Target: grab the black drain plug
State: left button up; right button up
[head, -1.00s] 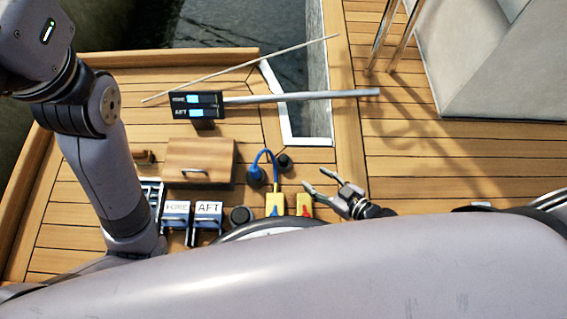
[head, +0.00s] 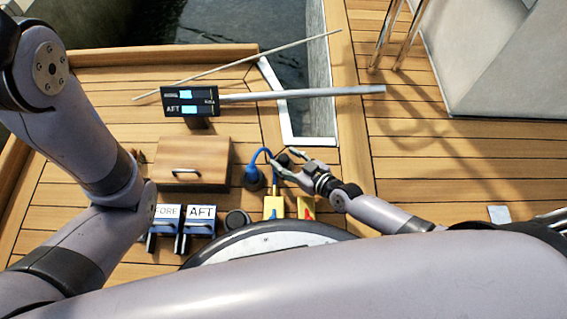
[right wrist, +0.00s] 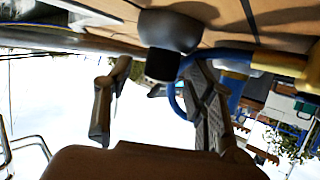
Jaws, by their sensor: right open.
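A small black round piece, which looks like the drain plug (head: 284,160), stands on the teak deck right of the blue cable. My right gripper (head: 282,157) is open, with its fingertips on either side of this piece in the head view. In the right wrist view, a dark rounded body with a black square end (right wrist: 163,65) shows between and beyond the open fingers (right wrist: 160,75); contact cannot be told. The blue cable (right wrist: 176,98) curves close by one finger. My left arm crosses the left of the head view; its gripper is out of view.
The cable (head: 264,151) joins a black round base (head: 254,179) and a yellow box (head: 274,207). A second yellow box (head: 306,207), a black round cap (head: 237,221), FORE and AFT blocks (head: 202,214) and a wooden box (head: 194,160) stand nearby.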

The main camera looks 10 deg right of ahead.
jog(key=shift+w+a, duration=0.1)
jog(key=shift+w, duration=0.05)
jog(key=shift+c, duration=0.6)
jog(key=c, duration=1)
